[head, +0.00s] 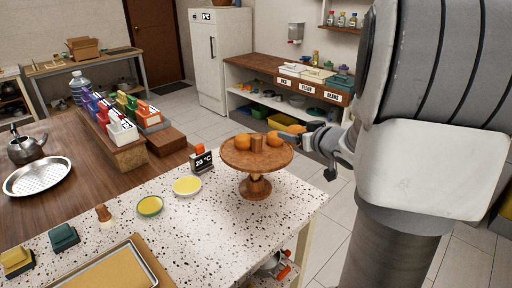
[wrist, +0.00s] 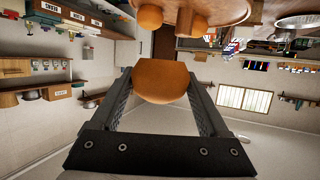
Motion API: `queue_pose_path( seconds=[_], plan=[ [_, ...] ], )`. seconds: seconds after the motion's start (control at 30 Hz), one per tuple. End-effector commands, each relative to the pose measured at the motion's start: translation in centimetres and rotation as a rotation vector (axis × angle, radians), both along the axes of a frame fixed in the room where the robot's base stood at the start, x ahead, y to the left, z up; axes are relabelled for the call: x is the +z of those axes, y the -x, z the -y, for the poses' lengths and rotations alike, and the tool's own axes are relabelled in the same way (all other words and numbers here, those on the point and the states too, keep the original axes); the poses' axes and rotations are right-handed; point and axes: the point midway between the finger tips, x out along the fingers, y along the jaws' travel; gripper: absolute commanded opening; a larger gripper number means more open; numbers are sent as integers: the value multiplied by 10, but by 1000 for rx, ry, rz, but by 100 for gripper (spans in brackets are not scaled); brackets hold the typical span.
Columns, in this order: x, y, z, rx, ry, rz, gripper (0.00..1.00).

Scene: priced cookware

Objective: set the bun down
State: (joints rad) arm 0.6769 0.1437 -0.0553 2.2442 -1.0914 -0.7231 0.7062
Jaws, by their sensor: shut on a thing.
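My gripper (head: 304,137) is at the right edge of the round brown cake stand (head: 252,160). It is shut on an orange-brown bun (wrist: 162,78), which sits between its two fingers in the wrist view. In the head view the held bun (head: 296,129) is a small orange patch at the fingertips, partly hidden by them. Two similar buns sit on the stand, one at the left (head: 243,141) and one at the right (head: 275,140). A short brown cylinder (head: 257,145) stands between them. The stand's plate (wrist: 215,8) is at the top of the wrist view, apart from the held bun.
The stand is on a speckled counter (head: 225,225) near its right corner. The counter in front of the stand is clear.

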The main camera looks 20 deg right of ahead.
Motion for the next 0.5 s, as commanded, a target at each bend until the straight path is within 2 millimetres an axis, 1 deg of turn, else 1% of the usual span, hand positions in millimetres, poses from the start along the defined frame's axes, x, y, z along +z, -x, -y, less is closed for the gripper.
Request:
queue_pose_path(
  seconds=[0.03, 0.3, 0.4, 0.5],
  plan=[
    [-10, -8, -7, 4, -3, -2, 23],
    [-48, -57, -46, 6, -3, -2, 23],
    [-58, -71, -57, 5, -3, -3, 23],
    [-64, -81, -64, 4, -1, -1, 23]
  ],
)
